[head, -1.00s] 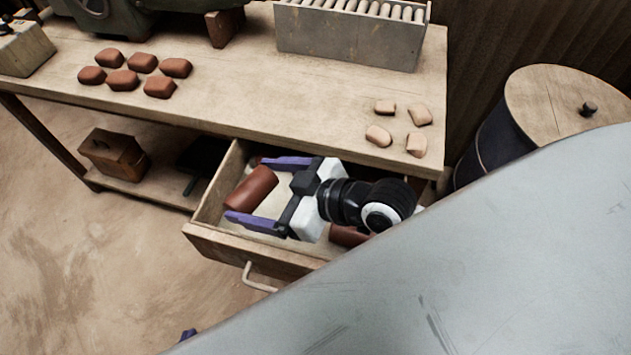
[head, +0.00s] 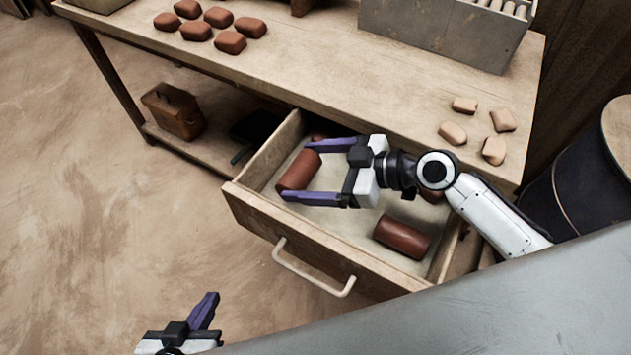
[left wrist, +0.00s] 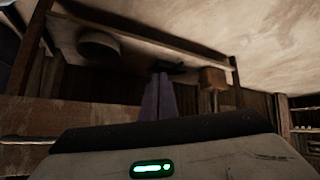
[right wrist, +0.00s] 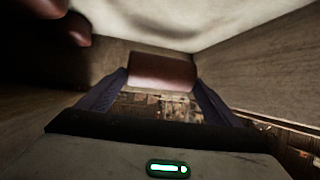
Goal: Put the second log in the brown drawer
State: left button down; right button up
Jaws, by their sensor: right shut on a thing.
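The brown wooden drawer (head: 300,243) is pulled out under the bench. My right gripper (head: 296,172) is inside it, its fingers spread wide and shut on a red-brown log (head: 298,171) near the drawer's left side. That log also shows between the fingers in the right wrist view (right wrist: 163,70). I cannot tell whether it touches the drawer floor. Another log (head: 402,237) lies at the drawer's front right. Further red-brown pieces at the back are partly hidden by my arm and gripper. My left gripper (head: 208,308) is shut and empty, low in front of the drawer.
Several dark red pieces (head: 212,27) and several pale pieces (head: 493,150) lie on the bench top (head: 350,85). A metal box of rods (head: 440,30) stands at the back. A wooden box (head: 174,110) sits on the lower shelf. A dark barrel (head: 575,190) stands at right.

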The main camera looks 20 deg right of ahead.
jog(key=shift+f+b, duration=0.55)
jog(key=shift+f, duration=1.35)
jog(key=shift+c, duration=0.2)
jog(key=shift+f, duration=0.15)
jog(key=o, duration=1.2)
jog(key=shift+c, duration=0.2)
jog(key=v, duration=0.7)
jog(key=shift+s+d+r, duration=0.15)
jog(key=shift+s+r, duration=0.05)
